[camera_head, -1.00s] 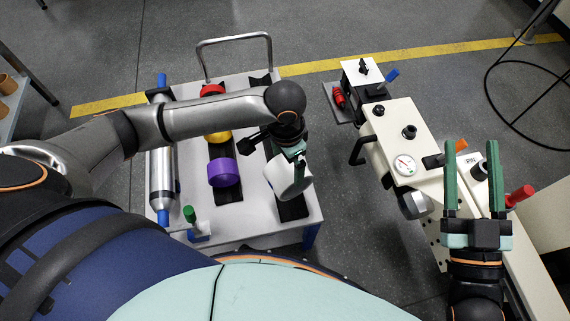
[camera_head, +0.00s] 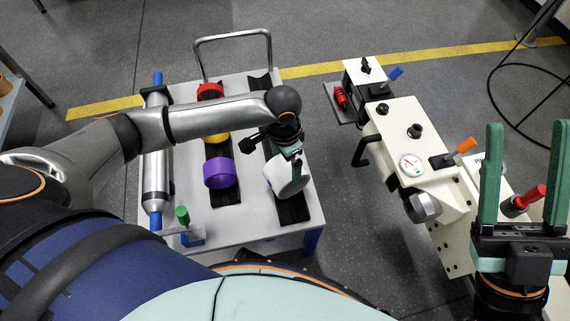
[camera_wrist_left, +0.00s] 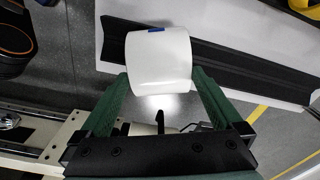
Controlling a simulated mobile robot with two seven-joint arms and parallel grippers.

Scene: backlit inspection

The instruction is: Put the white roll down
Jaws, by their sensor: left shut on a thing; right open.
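The white roll (camera_head: 288,179) is over the front part of the right-hand black cradle strip (camera_head: 294,210) on the grey trolley. My left gripper (camera_head: 291,155) is shut on it from above; the roll looks tilted. In the left wrist view the white roll (camera_wrist_left: 160,65) sits between the green fingers of my left gripper (camera_wrist_left: 160,88), with the black strip (camera_wrist_left: 225,62) behind it. I cannot tell whether the roll touches the strip. My right gripper (camera_head: 522,175) is open and empty at the right, over the cream machine.
Red (camera_head: 210,91), yellow (camera_head: 216,137) and purple (camera_head: 221,173) rolls stand on the middle strip. A long silver cylinder (camera_head: 156,160) lies along the trolley's left side. A green-topped fitting (camera_head: 183,216) is at its front-left corner. The cream machine (camera_head: 400,135) stands to the right, across a floor gap.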

